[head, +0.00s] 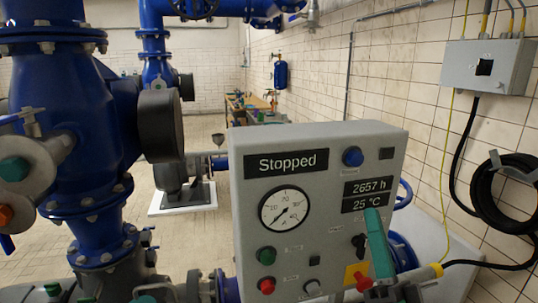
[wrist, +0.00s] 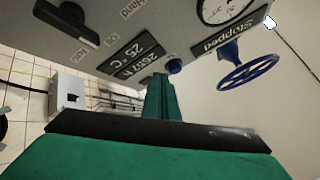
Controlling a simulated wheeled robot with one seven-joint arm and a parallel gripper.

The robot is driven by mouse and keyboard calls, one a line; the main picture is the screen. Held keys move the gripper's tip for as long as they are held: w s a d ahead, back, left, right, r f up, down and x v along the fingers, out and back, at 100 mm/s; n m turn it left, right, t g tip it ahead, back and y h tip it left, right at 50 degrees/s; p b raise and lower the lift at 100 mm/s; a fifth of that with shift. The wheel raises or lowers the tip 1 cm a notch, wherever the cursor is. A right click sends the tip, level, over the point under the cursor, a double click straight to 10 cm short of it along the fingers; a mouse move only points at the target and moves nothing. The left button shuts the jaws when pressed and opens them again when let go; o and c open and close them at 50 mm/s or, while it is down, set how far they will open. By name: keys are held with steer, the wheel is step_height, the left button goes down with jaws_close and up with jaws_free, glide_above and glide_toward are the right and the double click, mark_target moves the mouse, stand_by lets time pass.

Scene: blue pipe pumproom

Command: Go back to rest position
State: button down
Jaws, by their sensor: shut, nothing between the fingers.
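My gripper (head: 373,212) shows as a green finger shape in front of the lower right of the grey control panel (head: 320,150). Its fingers are together and nothing is between them. In the wrist view, my gripper (wrist: 162,82) points along the panel face, which appears upside down there. The panel's display reads "Stopped" (head: 287,163), and a smaller display (head: 364,192) reads 2657 h and 25 °C. A black rotary switch (head: 359,243) sits beside my gripper; it also shows in the wrist view (wrist: 66,20). Whether my gripper touches the panel cannot be told.
Below the displays are a round gauge (head: 286,208), a green button (head: 267,255) and a red button (head: 267,285). Large blue pipework (head: 62,110) stands at left. A grey wall box (head: 488,64) and black coiled hose (head: 505,195) are at right. Tiled floor lies behind.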

steer(key=s+a+f+m+g+h, duration=0.1)
steer(key=s+a+f+g+h, duration=0.15)
steer(key=f, duration=0.85)
steer(key=s+a+f+m+g+h, duration=0.15)
steer(key=a+f, duration=0.25)
steer(key=f, duration=0.7)
steer(key=s+a+f+g+h, duration=0.2)
steer(key=a+f+h, duration=0.1)
steer(key=f, duration=0.7)
steer(key=s+a+f+n+g+y, duration=0.1)
steer(key=s+a+f+n, duration=0.2)
steer(key=s, duration=0.5)
steer(key=s+a+f+n+g+y, duration=0.2)
steer(key=s+a+f+n, duration=0.2)
steer(key=s, duration=0.5)
steer(key=s+a+f+n+g+y, duration=0.1)
steer(key=s+a+f+n, duration=0.2)
steer(key=s+f, duration=0.3)
steer(key=s+n, duration=0.1)
steer(key=s, duration=0.2)
steer(key=shift+a+f+g+y, duration=0.2)
steer(key=shift+a+g+y, duration=0.1)
steer(key=shift+g, duration=0.1)
